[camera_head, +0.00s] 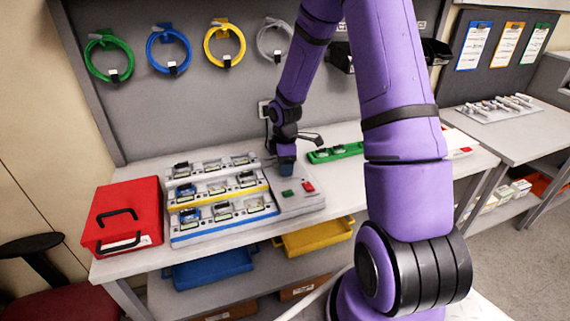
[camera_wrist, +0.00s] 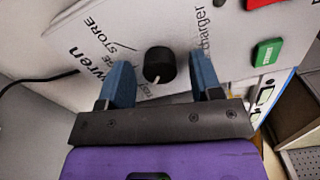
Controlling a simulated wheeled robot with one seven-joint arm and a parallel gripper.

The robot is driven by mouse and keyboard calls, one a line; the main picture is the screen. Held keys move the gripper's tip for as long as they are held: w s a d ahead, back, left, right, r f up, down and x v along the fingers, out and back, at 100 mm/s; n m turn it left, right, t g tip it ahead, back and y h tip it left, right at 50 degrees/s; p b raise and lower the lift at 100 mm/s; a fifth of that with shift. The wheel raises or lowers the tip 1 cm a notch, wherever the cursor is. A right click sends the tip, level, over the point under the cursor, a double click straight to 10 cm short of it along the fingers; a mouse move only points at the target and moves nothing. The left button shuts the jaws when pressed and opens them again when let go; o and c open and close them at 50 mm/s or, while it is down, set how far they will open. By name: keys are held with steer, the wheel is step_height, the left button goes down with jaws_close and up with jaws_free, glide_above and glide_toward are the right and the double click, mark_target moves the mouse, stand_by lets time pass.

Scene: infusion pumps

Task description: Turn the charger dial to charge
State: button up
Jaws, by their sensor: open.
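The charger dial (camera_wrist: 159,65) is a round black knob on a light grey panel (camera_wrist: 110,28) in the wrist view. Printed words such as "charger" and "store" show around it. A small pale mark shows at the knob's lower edge. My gripper (camera_wrist: 162,78) is open, with one blue finger on each side of the dial and a gap to both. In the head view my gripper (camera_head: 286,166) is over the grey charger panel (camera_head: 300,201), and it hides the dial there.
A green button (camera_wrist: 267,52) and a red button (camera_head: 308,187) sit on the panel. Racks of pumps (camera_head: 222,223) stand left of it, beside a red case (camera_head: 122,204). A green strip (camera_head: 337,153) lies behind right. A black cable (camera_wrist: 38,81) runs from the panel's left.

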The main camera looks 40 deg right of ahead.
steer(key=c, duration=0.9)
steer(key=shift+m, duration=0.3)
steer(key=m, duration=0.4)
steer(key=shift+m, duration=2.1)
steer(key=o, duration=0.9)
